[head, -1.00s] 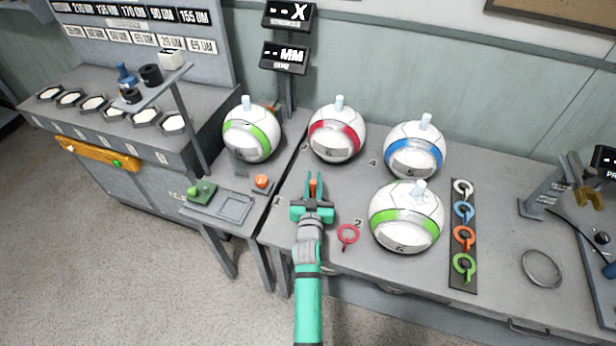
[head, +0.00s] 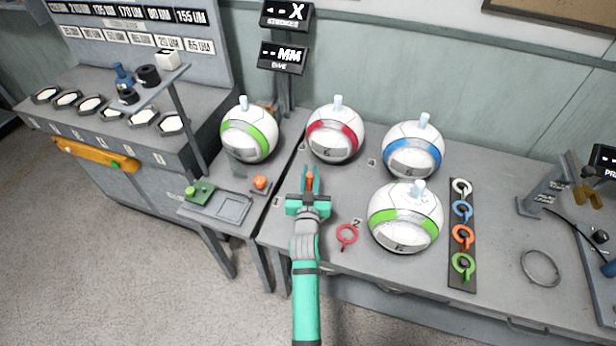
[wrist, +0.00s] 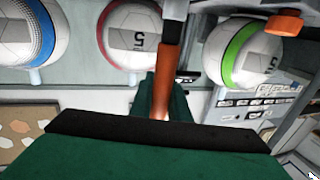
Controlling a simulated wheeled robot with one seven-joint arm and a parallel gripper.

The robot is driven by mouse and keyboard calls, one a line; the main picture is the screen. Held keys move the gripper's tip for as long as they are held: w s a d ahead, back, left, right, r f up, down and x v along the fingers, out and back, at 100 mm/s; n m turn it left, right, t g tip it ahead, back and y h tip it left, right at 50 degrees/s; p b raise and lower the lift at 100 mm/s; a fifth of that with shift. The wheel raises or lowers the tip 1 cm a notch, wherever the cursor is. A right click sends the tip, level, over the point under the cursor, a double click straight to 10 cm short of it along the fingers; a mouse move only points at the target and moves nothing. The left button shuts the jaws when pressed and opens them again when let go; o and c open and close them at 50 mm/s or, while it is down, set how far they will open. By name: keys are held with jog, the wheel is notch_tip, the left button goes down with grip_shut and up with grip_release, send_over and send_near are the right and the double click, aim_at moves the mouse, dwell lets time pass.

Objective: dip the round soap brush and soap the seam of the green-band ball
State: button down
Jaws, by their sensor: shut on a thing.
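My gripper (head: 309,184) is above the table's front left part, shut on an orange-brown handle (head: 309,177). In the wrist view the handle (wrist: 165,80) stands between the fingers; I take it for the brush, but its head is not clearly visible. One green-band ball (head: 249,141) sits on the left bench below the displays, beyond and left of my gripper. Another green-band ball (head: 405,232) sits on the table to the right of my gripper. The first also seems to show in the wrist view (wrist: 230,50). No soap container can be made out for certain.
A red-band ball (head: 336,143) and a blue-band ball (head: 412,158) stand behind. A red ring tool (head: 346,235) lies right of my gripper. A dark strip (head: 463,283) holds several coloured ring tools. An orange knob (head: 262,182) and green block (head: 200,192) are left.

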notch_tip(320, 180, up, 6)
jog(key=shift+s+f, duration=0.1)
dwell(0.6)
jog(key=shift+d, duration=0.15)
